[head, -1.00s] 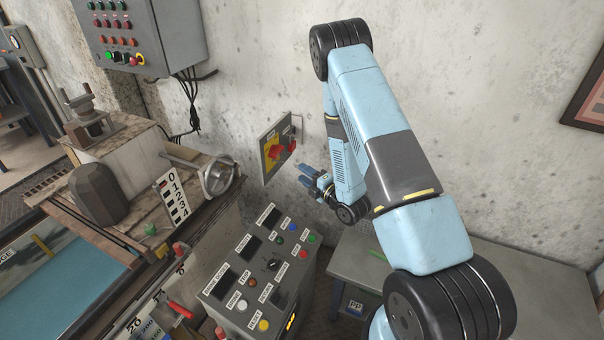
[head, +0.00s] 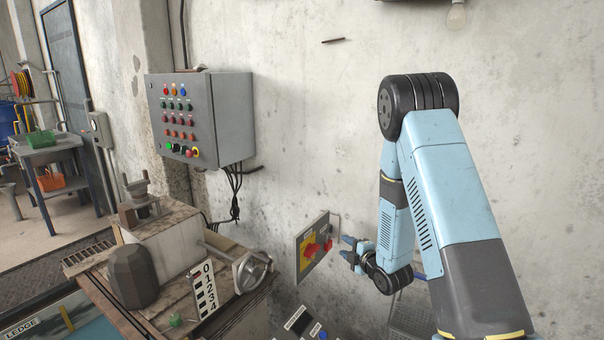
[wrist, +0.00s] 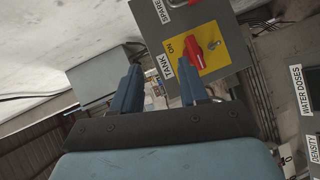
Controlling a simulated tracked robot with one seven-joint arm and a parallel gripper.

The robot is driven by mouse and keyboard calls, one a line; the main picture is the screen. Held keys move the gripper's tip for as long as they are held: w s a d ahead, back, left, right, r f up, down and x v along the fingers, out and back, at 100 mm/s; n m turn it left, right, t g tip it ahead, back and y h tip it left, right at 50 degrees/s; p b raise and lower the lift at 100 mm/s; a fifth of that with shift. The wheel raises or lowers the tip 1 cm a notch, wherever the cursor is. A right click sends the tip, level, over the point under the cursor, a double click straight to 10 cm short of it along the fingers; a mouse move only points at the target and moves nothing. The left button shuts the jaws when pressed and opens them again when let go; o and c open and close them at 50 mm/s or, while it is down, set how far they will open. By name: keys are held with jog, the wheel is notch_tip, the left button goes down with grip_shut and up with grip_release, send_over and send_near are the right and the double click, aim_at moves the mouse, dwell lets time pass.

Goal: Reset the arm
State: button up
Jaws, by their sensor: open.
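My gripper (head: 350,250) is at the end of my folded light-blue arm, in front of the concrete wall and just right of a small grey switch box (head: 314,246). Its two blue fingers are apart, with nothing seen between them. In the wrist view my gripper (wrist: 160,88) also shows its fingers spread. Beyond them is the switch box (wrist: 171,22), with a red rotary switch on a yellow plate marked ON and a label reading TANK. A second red handle is beside a SPARE label. I cannot tell the exact gap between fingers and box.
A large grey control cabinet (head: 205,118) with several coloured buttons hangs on the wall at left. A wooden bench with a handwheel (head: 252,270) and a 0 to 4 scale (head: 203,290) stands below. The wall above the gripper is clear.

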jog(key=s+d+r+m+g+h, duration=0.1)
jog(key=s+d+r+m+h, duration=0.2)
jog(key=r, duration=0.4)
jog(key=s+d+r+m+g+h, duration=0.1)
jog(key=s+d+r+m, duration=0.2)
jog(key=r, duration=0.4)
jog(key=s+d+r+m+g+h, duration=0.1)
jog(key=s+d+r+m+h, duration=0.1)
jog(key=r+m, duration=0.35)
jog(key=s+r+m+g, duration=0.2)
jog(key=s+r+m, duration=0.1)
jog(key=s, duration=0.7)
jog(key=s+r+m+g, duration=0.1)
jog(key=s+r+m, duration=0.2)
jog(key=s, duration=0.7)
jog(key=s+r+m+g, duration=0.2)
jog(key=s+r+m, duration=0.1)
jog(key=s, duration=0.7)
jog(key=shift+s+d+r+m+g+h, duration=0.15)
jog(key=shift+d+r+m+g+h, duration=0.2)
jog(key=shift+r, duration=0.5)
